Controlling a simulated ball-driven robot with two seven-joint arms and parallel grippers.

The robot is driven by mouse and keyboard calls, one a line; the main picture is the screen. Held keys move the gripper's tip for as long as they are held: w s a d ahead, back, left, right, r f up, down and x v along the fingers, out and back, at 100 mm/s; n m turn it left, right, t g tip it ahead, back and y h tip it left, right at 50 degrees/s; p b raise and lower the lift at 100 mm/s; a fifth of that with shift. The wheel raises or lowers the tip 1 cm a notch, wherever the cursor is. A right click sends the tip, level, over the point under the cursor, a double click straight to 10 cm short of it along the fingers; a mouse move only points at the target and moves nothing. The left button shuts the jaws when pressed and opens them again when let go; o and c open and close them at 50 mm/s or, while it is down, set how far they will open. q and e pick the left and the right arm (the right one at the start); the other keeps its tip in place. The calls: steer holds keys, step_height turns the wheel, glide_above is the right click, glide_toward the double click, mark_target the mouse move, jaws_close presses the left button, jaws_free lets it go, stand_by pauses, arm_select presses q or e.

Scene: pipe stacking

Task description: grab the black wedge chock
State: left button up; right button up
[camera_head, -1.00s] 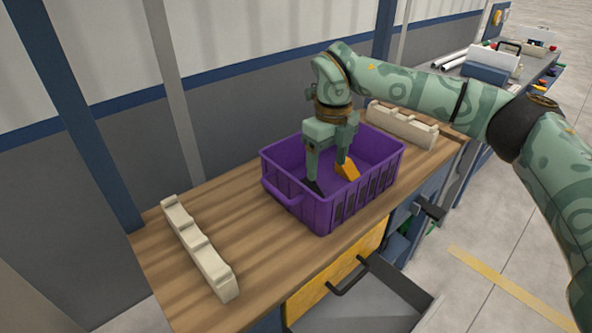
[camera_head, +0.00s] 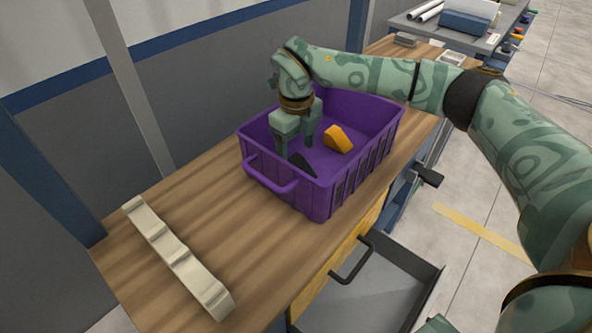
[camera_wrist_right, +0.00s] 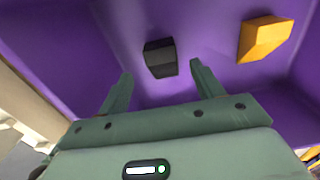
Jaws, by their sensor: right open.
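The black wedge chock (camera_head: 302,164) lies on the floor of the purple bin (camera_head: 317,198), near its front-left end. In the right wrist view the black wedge chock (camera_wrist_right: 160,58) shows just beyond and between my fingertips. My right gripper (camera_head: 296,149) reaches down into the bin beside the black wedge, and its fingers hide part of the wedge's surroundings. In the wrist view the right gripper (camera_wrist_right: 161,71) is open with nothing between its fingers. My left gripper is not in view.
An orange wedge (camera_head: 338,138) lies in the same bin, to the right of the black one. A cream notched rack (camera_head: 178,258) lies on the wooden bench (camera_head: 228,215) to the left. An open grey drawer (camera_head: 385,285) juts out below the bench front.

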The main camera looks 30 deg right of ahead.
mark_target(299, 163)
steer(key=shift+f, duration=0.25)
steer(key=f+b, duration=0.2)
steer(key=f, duration=0.3)
steer(key=shift+d+f+b, duration=0.1)
steer(key=shift+d+b, duration=0.1)
steer(key=shift+b, duration=0.15)
steer(key=shift+s+r, duration=0.15)
steer(key=shift+r, duration=0.05)
steer(key=shift+c, duration=0.3)
steer(key=c, duration=1)
steer(key=shift+c, duration=0.2)
